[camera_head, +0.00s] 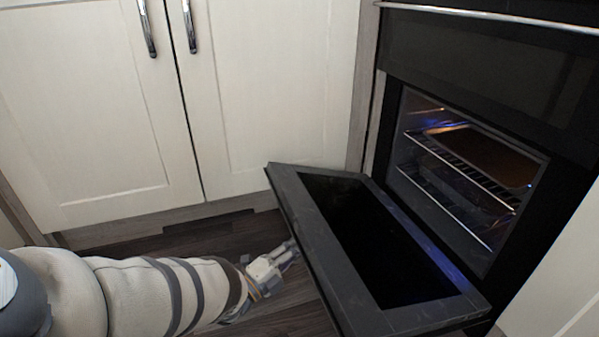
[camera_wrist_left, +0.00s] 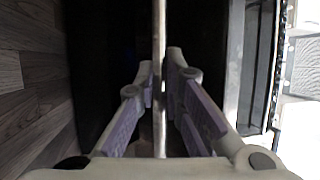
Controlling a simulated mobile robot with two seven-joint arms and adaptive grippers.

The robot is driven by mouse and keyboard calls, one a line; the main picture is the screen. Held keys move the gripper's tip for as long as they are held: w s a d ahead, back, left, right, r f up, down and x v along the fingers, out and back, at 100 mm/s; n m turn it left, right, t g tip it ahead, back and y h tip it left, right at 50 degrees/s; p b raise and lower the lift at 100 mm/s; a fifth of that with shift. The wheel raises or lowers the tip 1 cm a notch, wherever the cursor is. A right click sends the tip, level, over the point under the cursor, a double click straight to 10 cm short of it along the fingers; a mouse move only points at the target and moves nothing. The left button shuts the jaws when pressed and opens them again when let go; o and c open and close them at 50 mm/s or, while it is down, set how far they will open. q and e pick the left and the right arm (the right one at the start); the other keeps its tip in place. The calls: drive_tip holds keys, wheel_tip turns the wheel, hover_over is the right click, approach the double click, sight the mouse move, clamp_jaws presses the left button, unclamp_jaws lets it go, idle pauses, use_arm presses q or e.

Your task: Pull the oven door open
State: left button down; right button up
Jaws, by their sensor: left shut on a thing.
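The black oven door (camera_head: 307,218) is tilted far down and open in the head view, with its inner window panel facing up. The oven cavity (camera_head: 470,165) is exposed, with wire racks inside and a lit interior. My left gripper (camera_head: 287,252) is at the outer side of the door, low over the floor, and its fingertips are partly hidden by the door. In the left wrist view, the fingers of my left gripper (camera_wrist_left: 160,85) are closed around a thin metal bar, the door handle (camera_wrist_left: 159,40). My right gripper is in neither view.
White cupboard doors (camera_head: 90,110) with chrome handles stand at the back left. A second black oven front (camera_head: 480,65) with a long metal handle is above the cavity. A white panel (camera_head: 560,270) is at the right. Dark wood floor (camera_head: 190,237) is clear left of the door.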

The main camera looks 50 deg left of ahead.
use_arm(q)
drive_tip(key=shift+w+r, duration=0.15)
drive_tip(key=shift+w, duration=0.1)
drive_tip(key=c, duration=1.7)
unclamp_jaws()
drive_tip(key=shift+d, duration=0.1)
